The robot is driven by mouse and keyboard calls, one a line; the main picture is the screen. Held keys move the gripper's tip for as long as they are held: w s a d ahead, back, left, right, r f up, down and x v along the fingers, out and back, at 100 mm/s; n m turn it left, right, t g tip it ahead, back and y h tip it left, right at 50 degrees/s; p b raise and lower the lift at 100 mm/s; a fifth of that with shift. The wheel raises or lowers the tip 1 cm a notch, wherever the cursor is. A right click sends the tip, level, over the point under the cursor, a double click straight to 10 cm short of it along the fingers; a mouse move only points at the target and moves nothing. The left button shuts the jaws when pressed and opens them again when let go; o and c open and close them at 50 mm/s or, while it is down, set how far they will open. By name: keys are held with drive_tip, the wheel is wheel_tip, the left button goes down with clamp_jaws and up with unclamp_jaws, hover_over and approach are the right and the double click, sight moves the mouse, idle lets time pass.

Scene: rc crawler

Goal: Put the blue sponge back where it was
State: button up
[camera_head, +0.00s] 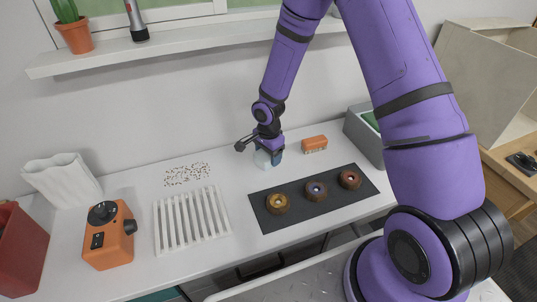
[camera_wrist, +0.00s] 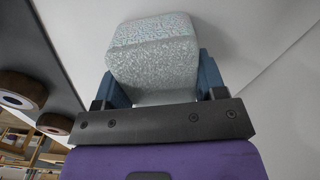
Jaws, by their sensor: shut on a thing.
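My gripper (camera_head: 268,154) is at the back of the white counter, behind the dark mat. In the wrist view my gripper (camera_wrist: 155,85) has its two blue fingers on either side of a pale block with a speckled grey-blue, sponge-like surface (camera_wrist: 155,55). It is shut on this block, which looks like the sponge. In the head view the block (camera_head: 262,160) shows as a small pale shape below the fingers, at or just above the counter. I cannot tell whether it touches the counter.
An orange block (camera_head: 314,144) and a grey bin (camera_head: 366,148) stand to the right. A white slatted rack (camera_head: 190,222), scattered crumbs (camera_head: 186,174) and an orange device (camera_head: 109,240) are to the left.

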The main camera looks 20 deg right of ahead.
drive_tip(key=shift+f, duration=0.15)
drive_tip(key=o, duration=1)
drive_tip(key=shift+c, duration=0.2)
